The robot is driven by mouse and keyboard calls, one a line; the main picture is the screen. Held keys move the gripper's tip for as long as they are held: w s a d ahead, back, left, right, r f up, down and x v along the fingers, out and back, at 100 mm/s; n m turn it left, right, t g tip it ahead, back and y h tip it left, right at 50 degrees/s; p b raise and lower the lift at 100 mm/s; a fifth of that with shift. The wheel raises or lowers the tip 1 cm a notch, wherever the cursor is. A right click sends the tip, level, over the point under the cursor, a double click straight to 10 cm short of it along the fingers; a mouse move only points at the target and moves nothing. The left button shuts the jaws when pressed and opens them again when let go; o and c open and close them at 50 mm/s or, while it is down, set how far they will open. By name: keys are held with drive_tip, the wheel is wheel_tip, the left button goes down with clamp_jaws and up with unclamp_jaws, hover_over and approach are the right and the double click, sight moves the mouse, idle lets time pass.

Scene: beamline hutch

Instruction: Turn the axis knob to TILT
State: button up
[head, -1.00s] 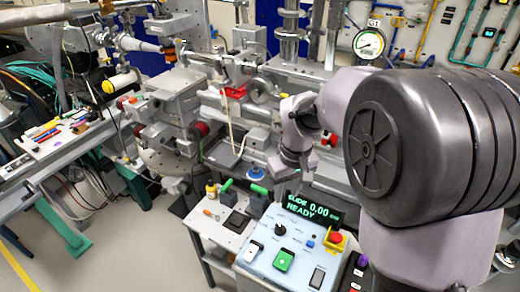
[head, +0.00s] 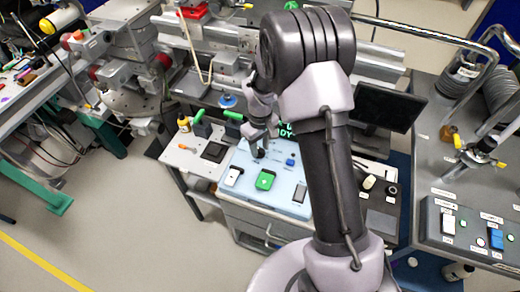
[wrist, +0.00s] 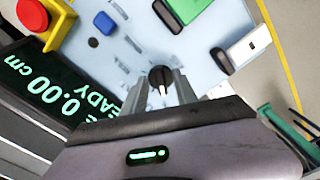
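The axis knob (wrist: 160,76) is a small round black knob with a white pointer, on the pale blue control panel (head: 283,180). In the wrist view its pointer points down the picture, toward my gripper's body. My gripper (wrist: 163,82) is open, with its two grey fingers apart on either side of the knob. I cannot tell whether they touch it. In the head view my gripper (head: 260,146) is low over the knob (head: 257,153), which is partly hidden. The labels printed around the knob are too small to read.
The display (wrist: 50,95) beside the panel reads 0.00 cm and READY. A red button on a yellow box (wrist: 32,14), a blue button (wrist: 103,22), a green switch (head: 265,180) and a white rocker (head: 233,176) are near the knob. A dark monitor (head: 387,105) stands to the right.

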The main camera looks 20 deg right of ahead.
clamp_jaws()
drive_tip(key=shift+m, duration=0.3)
drive_tip(key=m, duration=0.3)
drive_tip(key=shift+f+b, duration=0.1)
drive_tip(key=shift+b, duration=0.3)
drive_tip(key=m+b, duration=0.1)
drive_tip(key=m, duration=0.3)
drive_tip(key=shift+a+m, duration=0.15)
drive_tip(key=shift+m, duration=0.15)
drive_tip(key=m+b, duration=0.1)
drive_tip(key=m, duration=0.2)
drive_tip(key=shift+m, duration=0.3)
drive_tip(key=shift+w+a+m+b, duration=0.1)
drive_tip(key=shift+m+b, duration=0.35)
drive_tip(key=shift+m, duration=1.45)
